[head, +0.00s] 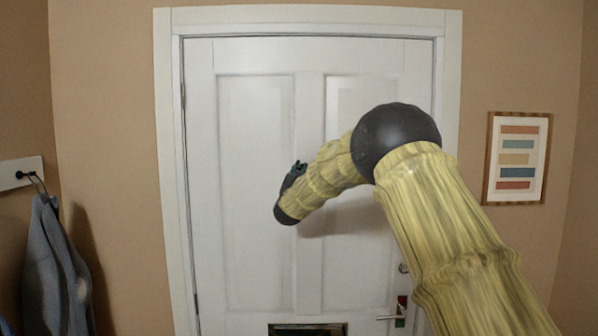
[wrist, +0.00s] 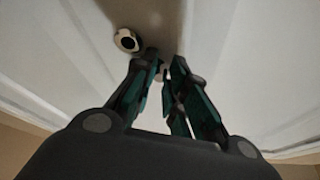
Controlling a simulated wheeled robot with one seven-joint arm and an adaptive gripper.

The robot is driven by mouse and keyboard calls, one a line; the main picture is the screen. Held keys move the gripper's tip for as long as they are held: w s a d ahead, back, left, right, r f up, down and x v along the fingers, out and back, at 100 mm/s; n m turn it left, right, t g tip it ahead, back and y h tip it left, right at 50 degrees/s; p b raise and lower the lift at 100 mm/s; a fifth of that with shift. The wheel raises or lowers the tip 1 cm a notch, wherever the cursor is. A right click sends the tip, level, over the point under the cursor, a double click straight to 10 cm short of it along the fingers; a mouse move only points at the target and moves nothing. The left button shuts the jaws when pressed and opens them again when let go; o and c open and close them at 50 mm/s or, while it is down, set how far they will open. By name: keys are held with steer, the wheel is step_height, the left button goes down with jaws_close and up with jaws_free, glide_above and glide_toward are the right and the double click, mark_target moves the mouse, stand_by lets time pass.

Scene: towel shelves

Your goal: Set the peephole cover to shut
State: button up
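The white door (head: 255,150) stands shut in front of me. In the wrist view, a round peephole fitting (wrist: 127,40) with a pale rim and dark centre shows on the door, just beyond and left of my fingertips. My gripper (wrist: 165,60) points at the door with its dark green fingers a small gap apart. A small pale spot (wrist: 163,73) shows between the fingers; I cannot tell whether it is part of the cover or touches them. In the head view my gripper (head: 299,168) is near the door's middle, and the arm hides the peephole.
A door handle (head: 392,316) with a hanging tag (head: 402,303) is at the lower right of the door. A letter slot (head: 307,329) is at the bottom. A blue-grey coat (head: 55,265) hangs at left. A framed picture (head: 516,158) hangs on the right wall.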

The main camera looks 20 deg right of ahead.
jaws_close()
steer(key=shift+f+n+y+b, duration=0.3)
steer(key=shift+n+b, duration=0.3)
steer(key=shift+b, duration=0.2)
steer(key=d+n+y+b, duration=0.1)
steer(key=n+y+b, duration=0.2)
steer(key=n, duration=0.5)
steer(key=s+d+f+n+y+b, duration=0.1)
steer(key=n+y+b, duration=0.3)
steer(key=n, duration=0.4)
steer(key=d+f+n+g+y+b, duration=0.1)
steer(key=d+n+y+b, duration=0.1)
steer(key=n, duration=0.6)
steer(key=shift+s+d+f+n+y+b, duration=0.15)
steer(key=shift+n+y+b, duration=0.25)
steer(key=shift+y+b, duration=0.7)
steer(key=o, duration=0.7)
jaws_free()
